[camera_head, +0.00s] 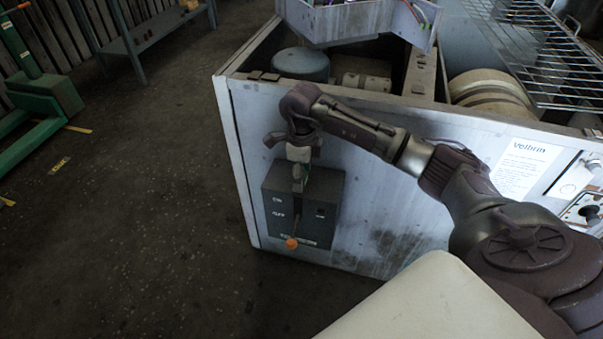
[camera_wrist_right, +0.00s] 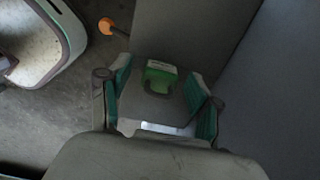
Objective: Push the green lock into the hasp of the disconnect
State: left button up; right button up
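The disconnect is a dark grey box (camera_head: 318,206) on the housing's front wall, marked ON and OFF. Its orange-tipped handle (camera_head: 291,243) points downward; the orange tip also shows in the right wrist view (camera_wrist_right: 105,25). My right gripper (camera_head: 299,178) is at the box's top, pointing down. In the right wrist view, its teal-padded fingers (camera_wrist_right: 161,88) are spread apart. The green lock (camera_wrist_right: 160,76) is between them, with a gap on both sides. Whether the lock sits in the hasp is hidden. My left gripper is not in view.
The pale metal blower housing (camera_head: 385,218) stands behind the box, open at the top, with a wire rack (camera_head: 540,55) at its right. A green pallet jack (camera_head: 45,95) and a shelf (camera_head: 140,38) are at left.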

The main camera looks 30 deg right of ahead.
jog(key=shift+r, duration=6)
